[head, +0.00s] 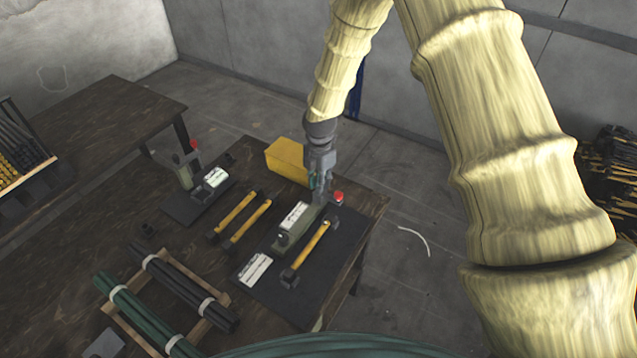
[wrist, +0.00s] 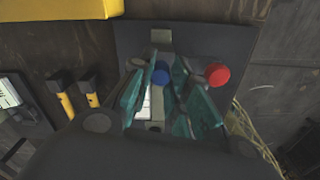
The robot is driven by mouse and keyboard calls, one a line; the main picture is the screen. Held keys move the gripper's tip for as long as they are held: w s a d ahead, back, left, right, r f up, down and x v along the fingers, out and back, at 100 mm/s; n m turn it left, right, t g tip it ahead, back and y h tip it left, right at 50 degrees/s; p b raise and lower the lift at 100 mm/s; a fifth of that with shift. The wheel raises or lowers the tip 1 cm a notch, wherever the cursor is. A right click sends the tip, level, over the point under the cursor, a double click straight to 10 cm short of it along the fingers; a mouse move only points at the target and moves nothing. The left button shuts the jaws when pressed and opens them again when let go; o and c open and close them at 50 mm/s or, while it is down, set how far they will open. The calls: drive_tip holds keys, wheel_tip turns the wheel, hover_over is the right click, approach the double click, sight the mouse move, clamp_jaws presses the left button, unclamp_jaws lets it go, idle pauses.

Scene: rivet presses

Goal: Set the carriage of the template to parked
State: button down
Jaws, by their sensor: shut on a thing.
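An olive-grey press fixture (head: 283,241) with a white label (head: 294,215) stands on a dark mat (head: 318,288) near the table's right side. I cannot make out for certain which part is the template's carriage. My gripper (head: 320,187) reaches down from above to the far end of this fixture. In the wrist view its teal fingers (wrist: 160,88) are closed around a blue knob (wrist: 161,75), partly hidden by them. A red knob (head: 338,197) stands just right of the gripper, apart from it; it also shows in the wrist view (wrist: 217,75).
A yellow box (head: 285,160) stands close behind-left of my gripper. A hammer (head: 308,250) lies on the mat beside the fixture, and two more lie left of it. A second press (head: 187,172) stands further left. Bundled rods (head: 145,315) rest on a wooden rack at front left.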

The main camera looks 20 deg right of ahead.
drive_tip(key=c, duration=1.3)
unclamp_jaws()
drive_tip(key=shift+w+d, duration=0.2)
drive_tip(key=shift+d, duration=0.05)
drive_tip(key=shift+a, duration=0.1)
drive_tip(key=shift+r, duration=0.2)
wheel_tip(320, 180, up, 12)
drive_tip(key=shift+f, duration=0.15)
